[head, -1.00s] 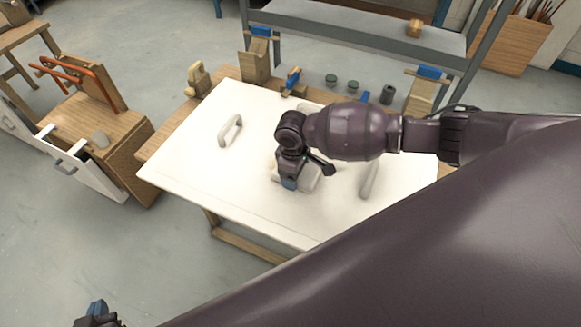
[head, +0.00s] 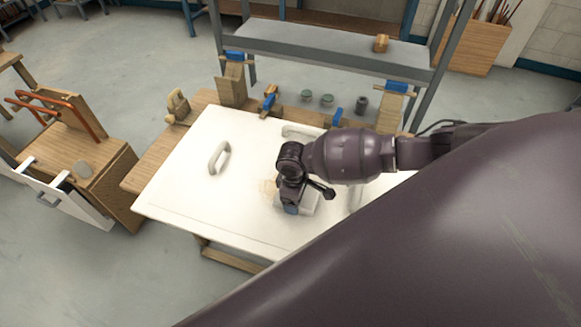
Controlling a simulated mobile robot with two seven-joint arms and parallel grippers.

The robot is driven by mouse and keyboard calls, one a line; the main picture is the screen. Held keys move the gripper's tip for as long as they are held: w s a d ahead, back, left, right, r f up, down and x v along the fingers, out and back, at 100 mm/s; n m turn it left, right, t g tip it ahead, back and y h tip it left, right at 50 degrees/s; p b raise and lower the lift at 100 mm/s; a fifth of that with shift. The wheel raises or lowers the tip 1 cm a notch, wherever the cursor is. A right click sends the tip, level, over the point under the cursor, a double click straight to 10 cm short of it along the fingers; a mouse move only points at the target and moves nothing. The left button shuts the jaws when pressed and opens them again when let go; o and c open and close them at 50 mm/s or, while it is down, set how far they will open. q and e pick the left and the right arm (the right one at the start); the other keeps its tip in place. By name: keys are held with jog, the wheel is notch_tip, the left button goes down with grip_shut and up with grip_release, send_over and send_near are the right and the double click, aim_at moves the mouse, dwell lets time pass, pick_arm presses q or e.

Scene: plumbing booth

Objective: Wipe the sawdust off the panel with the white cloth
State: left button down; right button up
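The white panel (head: 180,200) lies flat on a wooden workbench. A small tan patch, probably sawdust (head: 269,187), shows just left of the gripper. My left gripper is out of view.
Pale handles stand up from the panel, one at left (head: 219,158) and one at the back (head: 298,131). A pale bar (head: 355,198) is right of the gripper. Clamps and a hand plane (head: 177,106) line the bench's back. A grey shelf (head: 320,48) stands behind.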

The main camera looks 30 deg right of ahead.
aim_at(253, 184)
jog(key=shift+w+d+r, duration=0.1)
jog(key=shift+w+d, duration=0.6)
jog(key=shift+d, duration=0.05)
jog(key=shift+w+a, duration=1.2)
jog(key=shift+w, duration=0.2)
jog(key=shift+w+a+f+b, duration=0.15)
jog(key=shift+w+a+b, duration=0.05)
jog(key=shift+w+a, duration=0.6)
jog(key=shift+w+a+f+b, duration=0.15)
jog(key=shift+w+a+b, duration=0.05)
jog(key=shift+w+a, duration=0.55)
jog(key=shift+w+a+r+b, duration=0.1)
jog(key=shift+w+a+b, duration=0.15)
jog(key=shift+w+a, duration=0.5)
jog(key=shift+w+a+b, duration=0.3)
jog(key=shift+w+a, duration=0.1)
jog(key=shift+w, duration=0.55)
jog(key=shift+w+a+r+b, duration=0.1)
jog(key=shift+w+a+b, duration=0.15)
jog(key=shift+w+a, duration=0.5)
